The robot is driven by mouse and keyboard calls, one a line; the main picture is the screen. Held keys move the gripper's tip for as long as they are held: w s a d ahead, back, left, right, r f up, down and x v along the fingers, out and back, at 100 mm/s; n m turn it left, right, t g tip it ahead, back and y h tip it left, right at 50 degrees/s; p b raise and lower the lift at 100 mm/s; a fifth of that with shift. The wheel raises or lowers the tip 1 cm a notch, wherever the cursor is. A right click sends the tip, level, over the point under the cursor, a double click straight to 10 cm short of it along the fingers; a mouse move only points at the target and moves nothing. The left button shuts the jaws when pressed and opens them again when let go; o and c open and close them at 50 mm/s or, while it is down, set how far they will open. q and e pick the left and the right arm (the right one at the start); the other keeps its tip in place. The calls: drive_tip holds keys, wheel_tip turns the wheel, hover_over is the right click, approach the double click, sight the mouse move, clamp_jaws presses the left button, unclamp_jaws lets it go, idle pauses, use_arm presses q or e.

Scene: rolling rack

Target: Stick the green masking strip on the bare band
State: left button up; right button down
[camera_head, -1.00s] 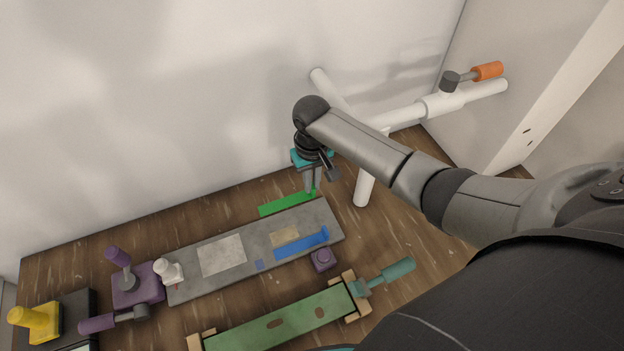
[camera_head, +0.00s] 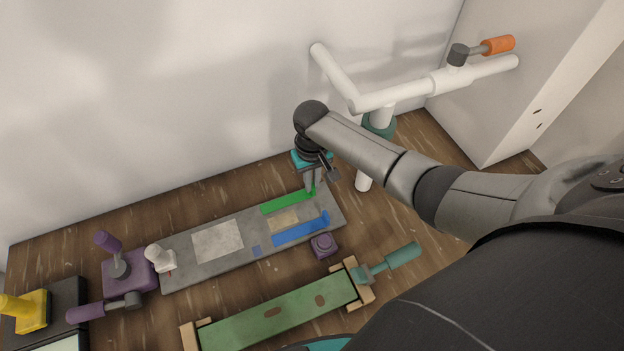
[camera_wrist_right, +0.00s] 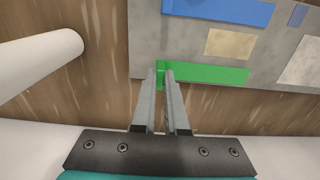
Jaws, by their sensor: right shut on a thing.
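The green masking strip (camera_head: 286,201) is held at its right end by my right gripper (camera_head: 312,190), which is shut on it. The strip lies across or just above the far edge of the grey board (camera_head: 190,275); contact is unclear. In the right wrist view the strip (camera_wrist_right: 210,73) runs right from the fingertips (camera_wrist_right: 163,70), roughly along the board's edge. A tan patch (camera_head: 284,219), possibly the bare band, lies between the green strip and a blue strip (camera_head: 300,229) on the board; it also shows in the wrist view (camera_wrist_right: 230,43). My left gripper is not in view.
A pale patch (camera_head: 217,241) lies on the board. A white pipe stand (camera_head: 400,95) with an orange handle (camera_head: 497,45) stands behind my right arm. Purple clamp (camera_head: 128,273), yellow-handled tool (camera_head: 25,310), small purple block (camera_head: 323,245) and green plank (camera_head: 280,318) stand around the board.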

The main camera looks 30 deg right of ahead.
drive_tip(key=shift+f, duration=0.15)
idle(0.4)
drive_tip(key=c, duration=0.9)
unclamp_jaws()
drive_tip(key=shift+o, duration=0.2)
wheel_tip(320, 180, up, 15)
drive_tip(key=p, duration=0.1)
drive_tip(key=shift+s, duration=0.1)
